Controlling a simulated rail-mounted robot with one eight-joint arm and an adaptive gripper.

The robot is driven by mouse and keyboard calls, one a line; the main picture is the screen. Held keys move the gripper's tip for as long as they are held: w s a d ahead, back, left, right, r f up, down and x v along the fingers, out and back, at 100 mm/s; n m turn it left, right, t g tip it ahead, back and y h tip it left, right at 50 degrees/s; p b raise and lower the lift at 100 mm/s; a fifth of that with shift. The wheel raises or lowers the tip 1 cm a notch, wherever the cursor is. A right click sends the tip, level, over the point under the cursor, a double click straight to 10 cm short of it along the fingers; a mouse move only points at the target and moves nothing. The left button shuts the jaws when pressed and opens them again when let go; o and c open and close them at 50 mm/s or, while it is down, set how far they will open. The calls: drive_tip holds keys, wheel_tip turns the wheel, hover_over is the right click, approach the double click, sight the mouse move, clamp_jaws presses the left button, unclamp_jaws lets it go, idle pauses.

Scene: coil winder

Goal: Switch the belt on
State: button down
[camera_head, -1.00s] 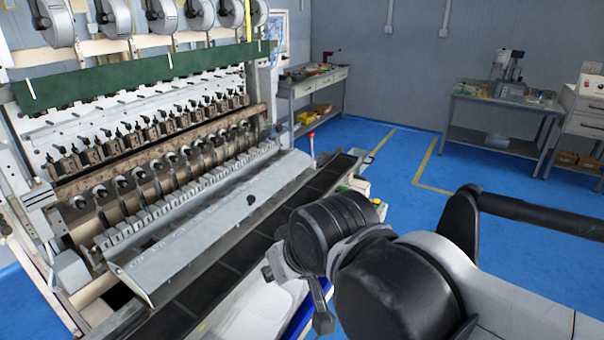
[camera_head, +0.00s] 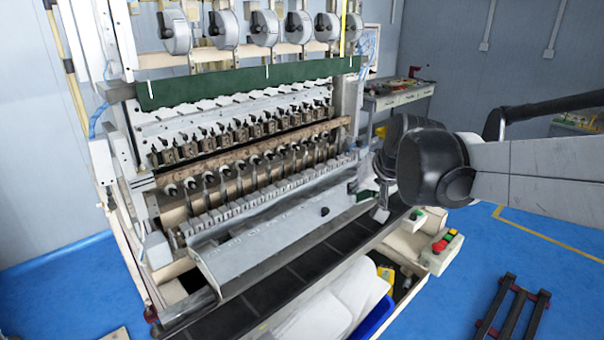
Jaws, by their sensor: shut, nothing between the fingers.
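The dark conveyor belt (camera_head: 262,300) runs along the front of the coil winder, below a grey sloping tray. At its right end is a pale control box (camera_head: 437,262) with red and green buttons (camera_head: 445,240) on top. Another green button (camera_head: 417,214) shows just left of and behind them. My gripper (camera_head: 381,214) is shut and empty, pointing down over the right end of the belt, left of the buttons and apart from them. My arm comes in from the right and hides part of the machine's right end. I cannot tell whether the belt is moving.
The coil winder (camera_head: 255,160) fills the left and middle. A blue bin (camera_head: 375,318) and a white rounded cover (camera_head: 345,295) sit in front of the belt. A dark rack (camera_head: 515,310) stands on the floor at lower right. A workbench (camera_head: 400,98) is behind.

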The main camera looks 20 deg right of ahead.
drive_tip(key=w+d+m, duration=0.1)
drive_tip(key=w+d, duration=0.6)
drive_tip(key=m+t+p, duration=0.2)
drive_tip(key=m, duration=0.2)
hover_over(416, 211)
wheel_tip(416, 211, down, 11)
drive_tip(key=shift+d, duration=0.1)
wheel_tip(416, 211, down, 8)
drive_tip(key=b, duration=0.3)
drive_tip(key=shift+b, duration=0.35)
drive_tip(key=shift+f+b, duration=0.3)
drive_tip(key=shift+f, duration=0.1)
drive_tip(key=shift+f, duration=0.1)
drive_tip(key=shift+f+b, duration=0.3)
drive_tip(key=shift+b, duration=0.25)
